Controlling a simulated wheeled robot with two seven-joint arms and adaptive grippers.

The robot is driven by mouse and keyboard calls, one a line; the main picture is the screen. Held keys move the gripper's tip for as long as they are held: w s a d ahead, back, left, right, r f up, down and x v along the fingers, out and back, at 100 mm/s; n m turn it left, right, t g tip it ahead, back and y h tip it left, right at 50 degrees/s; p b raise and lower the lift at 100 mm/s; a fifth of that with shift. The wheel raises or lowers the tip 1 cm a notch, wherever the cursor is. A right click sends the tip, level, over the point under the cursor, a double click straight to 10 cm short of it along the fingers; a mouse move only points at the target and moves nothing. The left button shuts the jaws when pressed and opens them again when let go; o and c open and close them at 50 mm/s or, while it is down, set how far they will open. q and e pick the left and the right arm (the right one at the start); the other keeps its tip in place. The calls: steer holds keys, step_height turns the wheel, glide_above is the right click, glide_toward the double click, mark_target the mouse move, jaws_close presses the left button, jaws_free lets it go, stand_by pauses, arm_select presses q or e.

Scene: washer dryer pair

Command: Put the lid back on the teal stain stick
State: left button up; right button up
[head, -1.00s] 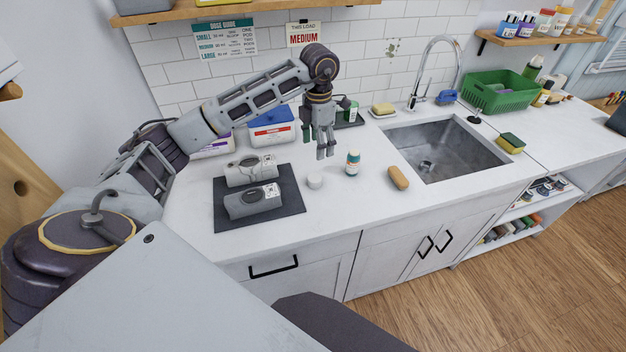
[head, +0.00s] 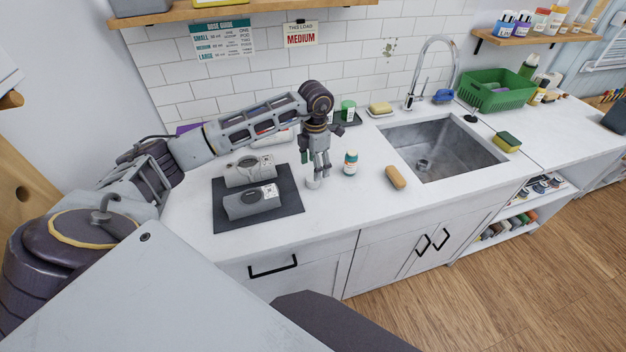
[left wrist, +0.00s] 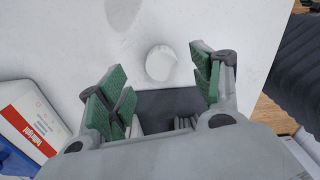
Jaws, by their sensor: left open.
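The white round lid (head: 313,183) lies on the counter to the right of the dark mat. In the left wrist view the lid (left wrist: 160,63) sits between the open green-padded fingers, toward their tips. My left gripper (head: 319,168) is open and points down just above the lid, which it partly covers in the head view. Nothing is visibly held. The small teal stain stick (head: 351,162) with a white label stands upright on the counter, right of the gripper and apart from it. My right gripper is not in view.
The dark mat (head: 286,206) holds two grey devices (head: 252,202). A tray with a green container (head: 348,110) stands behind. The counter in front of the stick is clear.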

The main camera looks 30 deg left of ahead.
mark_target(313, 181)
arm_select(q)
steer(key=shift+f, duration=0.2)
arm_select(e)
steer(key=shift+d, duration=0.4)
arm_select(q)
steer(key=shift+f, duration=0.1)
steer(key=shift+s+f+p, duration=0.15)
steer(key=shift+f+p, duration=0.3)
steer(key=shift+f, duration=0.4)
steer(key=shift+a+f+p, duration=0.1)
steer(key=shift+f+p, duration=0.25)
steer(key=shift+f, duration=1.25)
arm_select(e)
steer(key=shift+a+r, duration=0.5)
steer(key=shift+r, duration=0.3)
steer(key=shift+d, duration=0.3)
arm_select(q)
steer(key=c, duration=0.8)
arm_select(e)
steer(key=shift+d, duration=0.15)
